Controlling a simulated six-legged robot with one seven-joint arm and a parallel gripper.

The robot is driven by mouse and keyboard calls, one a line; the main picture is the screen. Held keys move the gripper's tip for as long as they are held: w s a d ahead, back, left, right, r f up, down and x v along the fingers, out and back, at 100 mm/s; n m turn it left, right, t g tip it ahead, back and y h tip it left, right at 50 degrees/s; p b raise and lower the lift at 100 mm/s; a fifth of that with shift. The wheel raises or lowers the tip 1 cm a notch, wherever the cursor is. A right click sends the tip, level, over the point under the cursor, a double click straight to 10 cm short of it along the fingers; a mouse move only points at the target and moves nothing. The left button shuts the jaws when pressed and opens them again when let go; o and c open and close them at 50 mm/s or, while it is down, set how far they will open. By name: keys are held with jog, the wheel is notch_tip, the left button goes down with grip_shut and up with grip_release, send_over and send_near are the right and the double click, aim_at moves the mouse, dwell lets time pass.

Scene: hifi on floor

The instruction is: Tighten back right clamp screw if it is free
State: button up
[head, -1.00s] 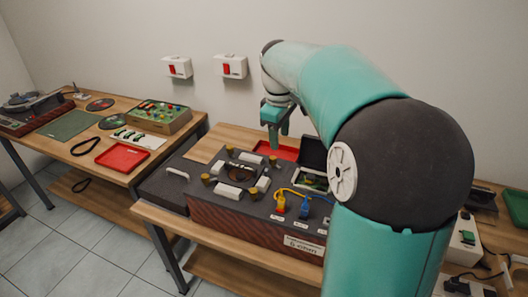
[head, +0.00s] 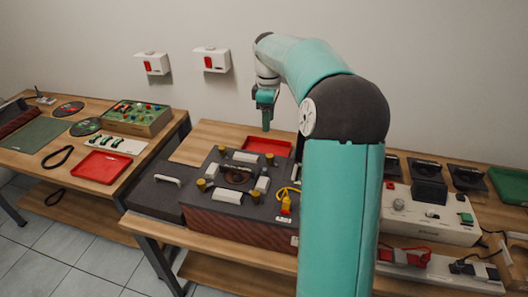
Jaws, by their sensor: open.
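The hifi unit (head: 235,228) stands on the middle table, its dark top carrying a round opening with pale blocks and brass clamp screws around it. The back right clamp screw (head: 272,160) is a small brass knob; whether it is loose or tight cannot be told. Other brass screws stand at back left (head: 222,151), front left (head: 201,185) and front right (head: 254,196). My gripper (head: 266,126) hangs pointing down, open and empty, behind and above the back right screw, apart from it. My own arm hides the unit's right end.
A red tray (head: 279,146) lies behind the unit, close to my gripper. A yellow cable plug (head: 286,203) sits on the unit's top at right. A grey lid with a handle (head: 155,191) lies at left. The wood at the back left (head: 215,131) is clear.

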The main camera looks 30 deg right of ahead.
aim_at(269, 155)
jog(key=f, duration=1.2)
jog(key=shift+s+d+f, duration=0.1)
jog(key=shift+s+d, duration=0.1)
jog(key=shift+s, duration=0.15)
jog(key=shift+f, duration=0.7)
jog(key=shift+w, duration=0.1)
jog(key=c, duration=1)
